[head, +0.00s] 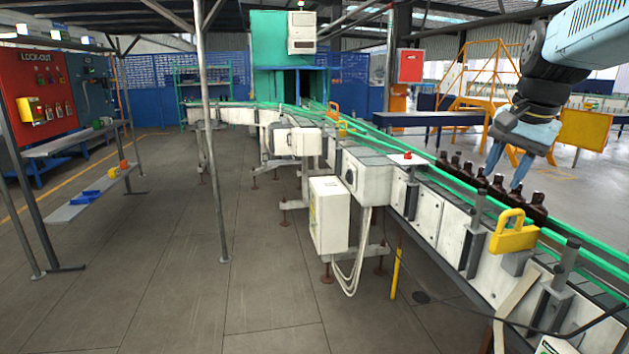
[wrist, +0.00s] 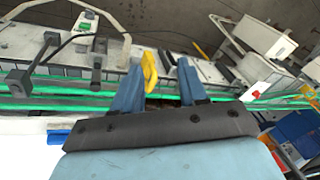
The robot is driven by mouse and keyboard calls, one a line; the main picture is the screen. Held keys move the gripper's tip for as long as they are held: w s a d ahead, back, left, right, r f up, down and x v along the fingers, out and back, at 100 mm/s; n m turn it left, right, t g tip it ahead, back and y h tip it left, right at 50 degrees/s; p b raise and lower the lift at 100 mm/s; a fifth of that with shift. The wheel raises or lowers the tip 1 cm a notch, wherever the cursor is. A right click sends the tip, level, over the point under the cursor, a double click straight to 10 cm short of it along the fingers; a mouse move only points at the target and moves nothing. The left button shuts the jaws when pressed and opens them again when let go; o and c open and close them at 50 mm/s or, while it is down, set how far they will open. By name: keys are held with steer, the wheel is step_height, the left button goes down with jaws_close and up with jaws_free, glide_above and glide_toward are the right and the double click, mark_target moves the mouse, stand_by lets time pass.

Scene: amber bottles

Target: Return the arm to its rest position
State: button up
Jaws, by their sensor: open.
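My gripper (head: 507,165) is at the right of the head view, its two blue fingers pointing down over the conveyor (head: 428,214). The fingers are spread apart, with no object visible between them. In the wrist view my gripper (wrist: 160,85) also shows its fingers apart, with the conveyor's green rails beyond. Several dark amber bottles (head: 497,187) stand in a row on the conveyor, just below and around the fingertips in the head view. I cannot tell whether the fingers touch any bottle.
A yellow padlock-shaped piece (head: 513,232) sits at the conveyor's near side, and it also shows beside the fingers in the wrist view (wrist: 149,70). Green guide rails (head: 580,255) run along the belt. A white box (head: 328,214) hangs on the conveyor's side.

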steer(key=s+a+f+n+t, duration=0.2)
steer(key=s+a+f+n, duration=0.6)
steer(key=s+a, duration=0.3)
steer(key=shift+s+a+n, duration=0.4)
steer(key=shift+a+n, duration=0.05)
steer(key=shift+n, duration=0.35)
steer(key=shift+d, duration=0.15)
stand_by(0.4)
